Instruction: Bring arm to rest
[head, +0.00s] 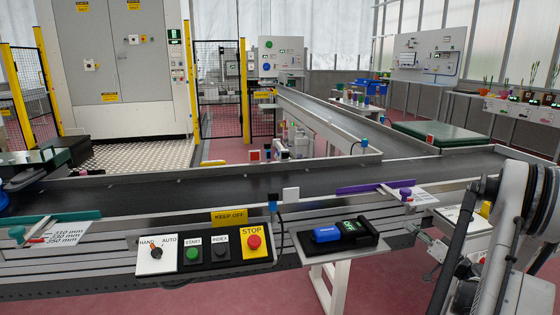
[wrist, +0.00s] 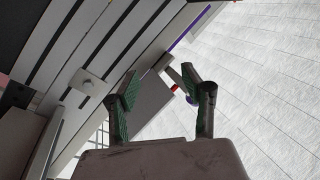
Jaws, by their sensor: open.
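My gripper (wrist: 159,80) shows in the wrist view with its two green-padded fingers spread apart. Nothing is between the fingers. Behind them are pale rails, dark slots and a white panelled surface. A purple strip and a small red part show just past the fingertips. In the head view, links of my arm stand at the right edge, beside the conveyor's near side. The gripper itself is not visible there.
A dark conveyor (head: 150,190) runs across the front, with a branch (head: 350,122) going back. A control panel (head: 205,250) and a shelf holding a blue-and-black device (head: 345,234) are at the near edge. A purple guide (head: 375,187) lies near my arm.

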